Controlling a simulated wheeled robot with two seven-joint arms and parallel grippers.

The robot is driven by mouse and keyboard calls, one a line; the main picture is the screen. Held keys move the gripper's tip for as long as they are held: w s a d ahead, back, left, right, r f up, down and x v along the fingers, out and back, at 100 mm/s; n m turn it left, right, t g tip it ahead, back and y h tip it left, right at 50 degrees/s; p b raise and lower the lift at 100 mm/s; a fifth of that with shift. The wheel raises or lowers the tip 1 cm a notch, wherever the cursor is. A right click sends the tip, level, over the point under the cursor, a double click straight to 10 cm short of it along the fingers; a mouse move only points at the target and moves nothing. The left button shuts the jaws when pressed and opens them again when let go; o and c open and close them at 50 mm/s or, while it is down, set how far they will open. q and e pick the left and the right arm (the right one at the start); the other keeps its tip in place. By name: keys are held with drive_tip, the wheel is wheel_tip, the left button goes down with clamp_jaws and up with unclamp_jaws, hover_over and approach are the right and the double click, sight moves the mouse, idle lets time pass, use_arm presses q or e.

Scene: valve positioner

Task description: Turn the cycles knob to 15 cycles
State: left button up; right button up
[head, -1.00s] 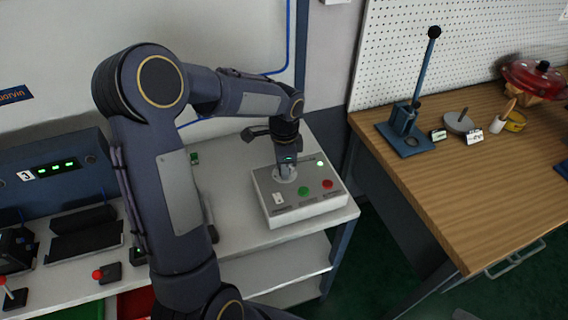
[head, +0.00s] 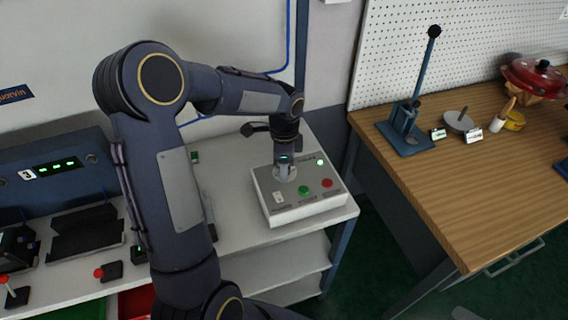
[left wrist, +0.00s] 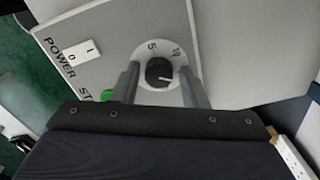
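The control box (head: 313,203) is a light grey box on the bench, with a dial on its top. The cycles knob (left wrist: 159,71) is small, round and dark, with a white pointer line toward the right of the left wrist view. It sits on a white dial plate (left wrist: 160,42) with printed numbers, a 5 among them; other marks are hard to read. My left gripper (head: 285,175) points down at the dial. In the left wrist view its two fingers (left wrist: 159,85) stand apart on either side of the knob, with visible gaps. My right gripper is out of view.
The box also carries a white power switch (left wrist: 81,50), a green button (head: 304,190), a red button (head: 327,183) and a lit lamp (head: 320,162). A wooden table (head: 450,190) with a lever press (head: 407,125) stands to the right.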

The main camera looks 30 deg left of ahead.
use_arm(q)
drive_tip(key=shift+o, duration=0.7)
drive_tip(key=shift+r, duration=3.9)
drive_tip(key=shift+s, duration=0.1)
